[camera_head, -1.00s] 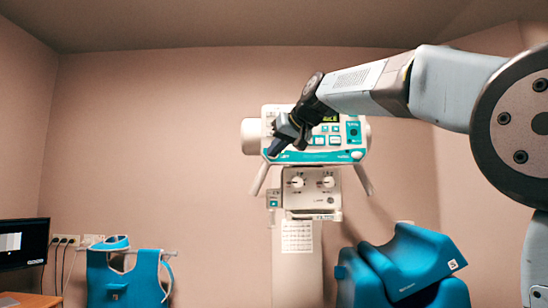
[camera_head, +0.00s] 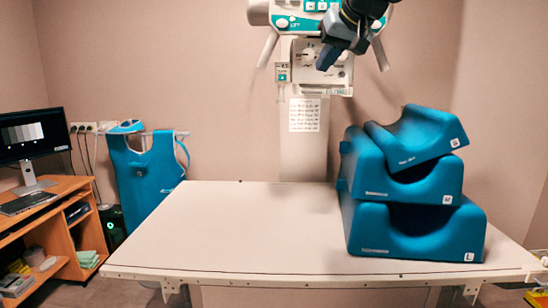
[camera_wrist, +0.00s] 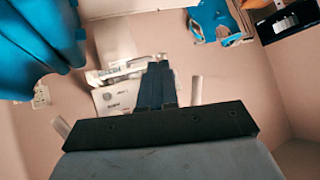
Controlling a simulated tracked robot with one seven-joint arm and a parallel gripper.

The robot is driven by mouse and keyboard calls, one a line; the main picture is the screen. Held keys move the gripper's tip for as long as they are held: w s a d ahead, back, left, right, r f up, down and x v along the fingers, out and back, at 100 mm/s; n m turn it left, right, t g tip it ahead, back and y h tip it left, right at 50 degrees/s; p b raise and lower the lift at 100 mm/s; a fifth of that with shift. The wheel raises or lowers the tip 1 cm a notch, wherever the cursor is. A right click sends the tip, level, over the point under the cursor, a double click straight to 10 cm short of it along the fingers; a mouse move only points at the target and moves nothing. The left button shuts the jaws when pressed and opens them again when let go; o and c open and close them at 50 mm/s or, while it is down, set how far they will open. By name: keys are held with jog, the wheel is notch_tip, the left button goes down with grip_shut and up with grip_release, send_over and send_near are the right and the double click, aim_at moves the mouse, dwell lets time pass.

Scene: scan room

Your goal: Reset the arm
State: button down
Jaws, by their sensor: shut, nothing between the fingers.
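My gripper (camera_head: 326,58) hangs at the top of the head view, in front of the wall-side x-ray unit (camera_head: 296,24). Its fingers point down and to the left, shut with nothing between them. In the wrist view my gripper (camera_wrist: 160,70) shows as two dark fingers side by side, with the pale unit (camera_wrist: 118,95) behind them. The rest of my arm is mostly outside the head view.
A white table (camera_head: 250,235) fills the lower middle, its left and centre bare. Blue foam cushions (camera_head: 412,190) are stacked at its right end. A blue apron (camera_head: 145,175) hangs at the left wall. A wooden desk (camera_head: 75,220) with a monitor (camera_head: 36,135) stands at far left.

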jog(key=s+d+f+m+g+h, duration=0.1)
jog(key=s+d+f, duration=0.3)
jog(key=s+f, duration=0.3)
jog(key=s+d+f+g+h, duration=0.1)
jog(key=s+d+f, duration=0.3)
jog(key=s+f, duration=0.4)
jog(key=s+d+f+m+g+h, duration=0.1)
jog(key=s+d+f, duration=0.3)
jog(key=s+f, duration=0.4)
notch_tip(320, 180, down, 6)
jog(key=shift+r+m+h, duration=0.15)
jog(key=shift+m+h, duration=0.15)
jog(key=shift+h, duration=0.3)
